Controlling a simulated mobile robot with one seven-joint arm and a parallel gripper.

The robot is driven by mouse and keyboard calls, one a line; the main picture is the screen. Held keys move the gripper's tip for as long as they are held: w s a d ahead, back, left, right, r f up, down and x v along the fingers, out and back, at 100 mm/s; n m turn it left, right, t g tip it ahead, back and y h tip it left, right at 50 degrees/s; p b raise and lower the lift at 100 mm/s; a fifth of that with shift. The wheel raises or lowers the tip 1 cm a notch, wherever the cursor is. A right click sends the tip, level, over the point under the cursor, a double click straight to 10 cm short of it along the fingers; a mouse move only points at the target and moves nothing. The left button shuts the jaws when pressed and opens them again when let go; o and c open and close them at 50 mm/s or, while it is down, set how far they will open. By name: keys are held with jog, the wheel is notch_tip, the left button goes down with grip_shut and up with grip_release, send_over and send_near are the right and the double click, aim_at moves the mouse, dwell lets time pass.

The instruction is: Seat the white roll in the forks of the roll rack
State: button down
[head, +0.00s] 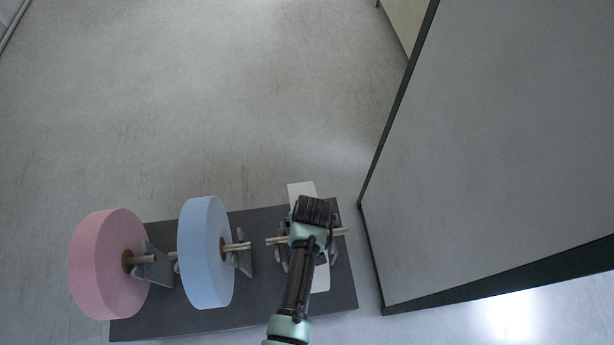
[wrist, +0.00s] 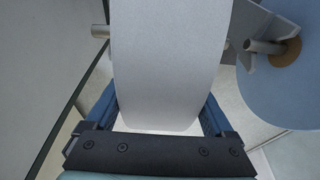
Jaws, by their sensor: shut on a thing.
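The white roll (head: 322,278) is upright over the right end of the roll rack (head: 258,295), largely hidden under my arm in the head view. In the wrist view the white roll (wrist: 170,65) fills the middle, between the two blue fingers of my gripper (wrist: 160,112), which is shut on its sides. The roll's shaft sticks out both ways, with its left end (head: 276,240) and right end (head: 340,232) near grey forks (head: 283,258). I cannot tell whether the shaft rests in the fork slots.
A blue roll (head: 203,255) and a pink roll (head: 104,265) stand on the same rack to the left. The blue roll (wrist: 290,80) is close beside the white one in the wrist view. A large grey panel (head: 500,150) rises just right of the rack. The floor behind is clear.

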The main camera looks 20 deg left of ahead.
jog(key=shift+w+r, duration=0.15)
grip_release()
jog(key=shift+s+f, duration=0.2)
jog(key=shift+s, duration=0.05)
jog(key=p+v, duration=0.1)
jog(key=v, duration=1.2)
jog(key=shift+r+p, duration=0.1)
jog(key=shift+p, duration=0.3)
